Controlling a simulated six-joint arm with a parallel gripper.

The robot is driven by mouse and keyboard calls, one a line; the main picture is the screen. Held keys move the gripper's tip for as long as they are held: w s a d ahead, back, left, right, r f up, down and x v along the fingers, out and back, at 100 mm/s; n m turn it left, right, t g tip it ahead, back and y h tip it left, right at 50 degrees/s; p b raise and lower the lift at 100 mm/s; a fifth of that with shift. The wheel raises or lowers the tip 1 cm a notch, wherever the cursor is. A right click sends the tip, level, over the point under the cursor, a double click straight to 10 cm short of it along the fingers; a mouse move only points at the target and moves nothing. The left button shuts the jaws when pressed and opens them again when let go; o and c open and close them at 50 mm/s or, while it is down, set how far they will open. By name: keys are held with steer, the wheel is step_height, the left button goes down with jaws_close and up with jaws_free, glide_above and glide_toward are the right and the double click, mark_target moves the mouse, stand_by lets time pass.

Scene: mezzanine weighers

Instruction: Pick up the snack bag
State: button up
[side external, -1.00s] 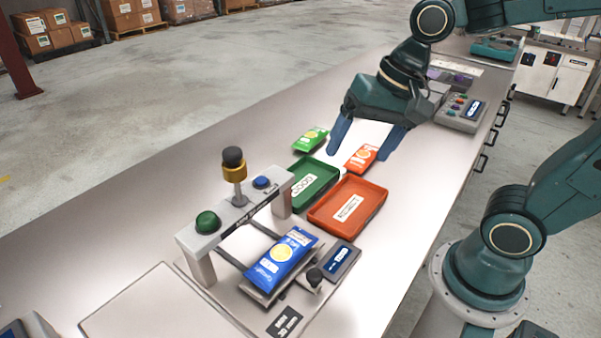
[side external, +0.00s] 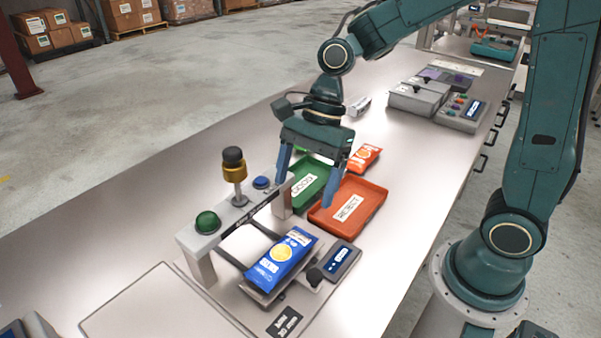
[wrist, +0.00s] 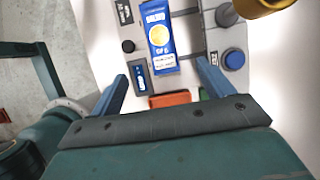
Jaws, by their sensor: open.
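The blue snack bag (side external: 283,257) with a yellow round print lies on the metal weighing plate of the small scale in the side external view. In the wrist view the blue bag (wrist: 158,35) shows at the top, ahead of and between my fingers. My gripper (side external: 304,190) is open and empty, pointing down above the green tray (side external: 331,186) and the red tray (side external: 377,206), apart from the bag. An orange bag (side external: 365,157) lies behind the red tray. A green bag (side external: 301,151) is mostly hidden behind my gripper.
A frame with a green button (side external: 207,222), a blue button (side external: 261,183) and a gold-collared post (side external: 236,172) stands left of the bag. A small display (side external: 342,260) and black knob sit on its right.

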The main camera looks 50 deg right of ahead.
glide_above(286, 247)
steer(key=d, duration=0.3)
steer(key=f, duration=0.7)
steer(key=shift+s+a, duration=0.1)
steer(key=shift+a, duration=0.15)
steer(key=shift+a+f, duration=0.2)
steer(key=shift+f, duration=0.3)
steer(key=shift+x, duration=2.6)
steer(key=shift+a, duration=0.2)
steer(key=c, duration=1.2)
steer(key=shift+o, duration=0.2)
